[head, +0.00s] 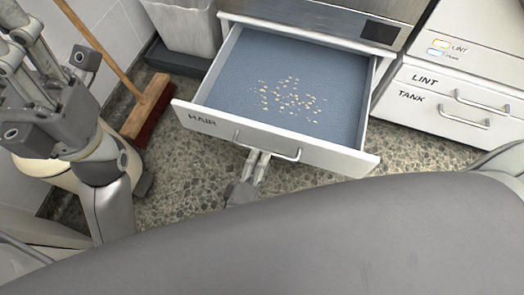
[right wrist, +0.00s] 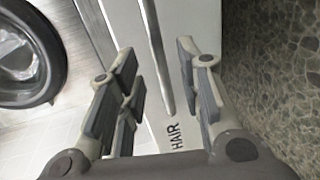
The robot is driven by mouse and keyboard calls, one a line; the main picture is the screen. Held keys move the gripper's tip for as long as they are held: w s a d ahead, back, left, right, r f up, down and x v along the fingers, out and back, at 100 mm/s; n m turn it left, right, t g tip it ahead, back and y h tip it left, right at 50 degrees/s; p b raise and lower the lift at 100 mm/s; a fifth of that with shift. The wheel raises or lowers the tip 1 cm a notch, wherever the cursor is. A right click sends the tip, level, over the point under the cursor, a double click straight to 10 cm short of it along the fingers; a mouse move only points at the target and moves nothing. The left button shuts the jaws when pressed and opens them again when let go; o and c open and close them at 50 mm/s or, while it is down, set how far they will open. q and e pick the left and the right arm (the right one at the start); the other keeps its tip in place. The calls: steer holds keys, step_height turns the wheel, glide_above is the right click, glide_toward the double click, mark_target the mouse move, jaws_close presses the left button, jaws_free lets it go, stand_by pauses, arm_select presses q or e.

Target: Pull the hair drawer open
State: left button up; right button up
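The hair drawer (head: 209,122) is pulled well out of its metal cabinet in the head view, with its blue-grey floor showing. Its white front carries the word HAIR and a bar handle (head: 267,149). My right gripper (head: 257,157) is at the handle, from below. In the right wrist view its fingers (right wrist: 160,85) are spread apart, with the handle bar (right wrist: 156,55) between them; I see no clear contact. My left gripper (head: 62,55) is raised at the upper left, open and empty, away from the drawer.
Small tan bits (head: 290,97) lie in the drawer. A broom (head: 147,105) and a grey bin (head: 186,28) stand left of it. A white unit with a LINT TANK drawer (head: 440,104) is at the right. Speckled floor (head: 185,160) is clear in front.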

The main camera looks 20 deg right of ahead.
steer(key=shift+v, duration=1.65)
